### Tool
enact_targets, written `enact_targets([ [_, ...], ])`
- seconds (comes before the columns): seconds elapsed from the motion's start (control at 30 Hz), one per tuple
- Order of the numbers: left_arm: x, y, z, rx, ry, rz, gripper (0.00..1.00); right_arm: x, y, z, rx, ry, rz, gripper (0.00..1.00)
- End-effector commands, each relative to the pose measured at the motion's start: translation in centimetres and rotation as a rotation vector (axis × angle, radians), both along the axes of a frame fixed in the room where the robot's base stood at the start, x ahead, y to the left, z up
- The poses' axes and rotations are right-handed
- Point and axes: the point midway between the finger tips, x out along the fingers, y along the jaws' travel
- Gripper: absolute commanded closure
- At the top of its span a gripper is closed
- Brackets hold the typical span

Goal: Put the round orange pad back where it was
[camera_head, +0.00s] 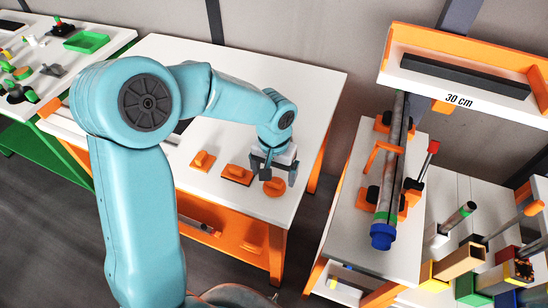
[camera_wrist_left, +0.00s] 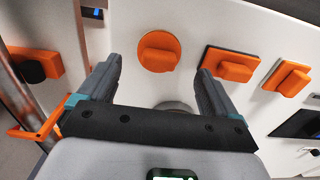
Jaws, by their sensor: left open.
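The round orange pad (camera_head: 274,188) lies flat on the white table (camera_head: 300,95), near its front right corner. It has a raised grip on top. In the left wrist view the round orange pad (camera_wrist_left: 158,50) shows whole, ahead of and between the fingers. My left gripper (camera_head: 272,172) is open and points down just behind the pad in the head view. In the left wrist view my left gripper (camera_wrist_left: 158,68) has its fingers spread wide with nothing between them. I cannot tell the exact height above the pad. My right gripper is out of view.
Two more orange pads, a square one (camera_head: 237,175) and a narrower one (camera_head: 203,160), lie in line to the left. An orange shelf (camera_head: 240,232) is below the tabletop. To the right stands a rack table with a long pipe (camera_head: 394,165) in orange clamps.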

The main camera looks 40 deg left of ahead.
Motion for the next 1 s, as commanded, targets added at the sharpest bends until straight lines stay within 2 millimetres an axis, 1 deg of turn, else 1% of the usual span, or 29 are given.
enact_targets([
  [0.03,0.1,0.0,1.4,0.001,-0.007,-0.001,0.08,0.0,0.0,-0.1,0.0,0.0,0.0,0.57],
  [0.2,0.0,-0.1,5.0,-0.001,-0.006,-0.001,0.08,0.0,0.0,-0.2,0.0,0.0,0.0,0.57],
  [0.3,0.0,0.0,6.5,0.0,-0.004,0.0,0.08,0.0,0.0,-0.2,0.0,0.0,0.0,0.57],
  [0.4,0.0,-0.1,7.3,-0.001,-0.001,-0.002,0.08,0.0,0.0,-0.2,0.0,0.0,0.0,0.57],
  [0.57,-0.1,-0.1,7.7,-0.001,0.001,-0.002,0.08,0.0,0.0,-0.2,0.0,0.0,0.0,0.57],
  [1.0,-0.1,0.0,7.7,-0.001,0.0,-0.001,0.08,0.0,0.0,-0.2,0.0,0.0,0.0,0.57],
])
